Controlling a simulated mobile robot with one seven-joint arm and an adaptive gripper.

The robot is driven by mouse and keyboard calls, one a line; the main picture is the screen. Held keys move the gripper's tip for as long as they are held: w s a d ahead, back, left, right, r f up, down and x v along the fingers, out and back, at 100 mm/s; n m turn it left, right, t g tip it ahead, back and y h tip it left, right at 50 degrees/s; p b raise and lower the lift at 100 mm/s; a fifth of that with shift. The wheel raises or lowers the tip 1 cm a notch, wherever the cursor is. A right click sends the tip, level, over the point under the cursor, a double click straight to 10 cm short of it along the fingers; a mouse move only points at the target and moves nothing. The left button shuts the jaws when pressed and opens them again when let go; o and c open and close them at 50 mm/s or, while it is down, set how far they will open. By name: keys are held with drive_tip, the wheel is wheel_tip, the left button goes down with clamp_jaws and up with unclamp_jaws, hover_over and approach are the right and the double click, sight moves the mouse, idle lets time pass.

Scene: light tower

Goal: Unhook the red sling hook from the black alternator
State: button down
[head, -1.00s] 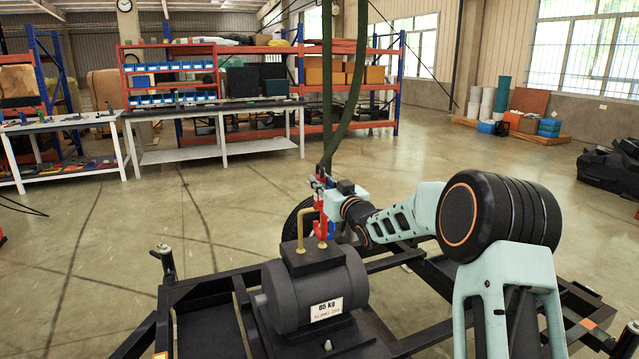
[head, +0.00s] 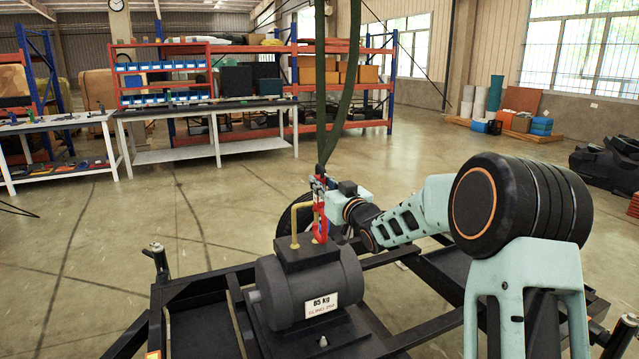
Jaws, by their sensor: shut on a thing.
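The black alternator (head: 308,288) sits on a dark metal frame, with a white "85 kg" label on its side. A brass-coloured lifting bar (head: 294,226) stands up from its top. The red sling hook (head: 320,222) hangs from a dark green sling (head: 333,115), upright at the right part of the bar. My gripper (head: 319,190) reaches in from the right and is shut on the red sling hook near its upper end. The fingers are small and partly hidden. I cannot tell whether the hook still passes around the bar.
The dark metal frame (head: 215,285) surrounds the alternator. Workbenches (head: 225,148) and shelves (head: 295,65) stand at the back. Pallets and boxes (head: 520,125) lie at the back right. The floor between is mostly clear.

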drive_tip(key=shift+s+d+f+b, duration=0.25)
drive_tip(key=shift+s+f+b, duration=0.3)
drive_tip(key=shift+s+b, duration=0.2)
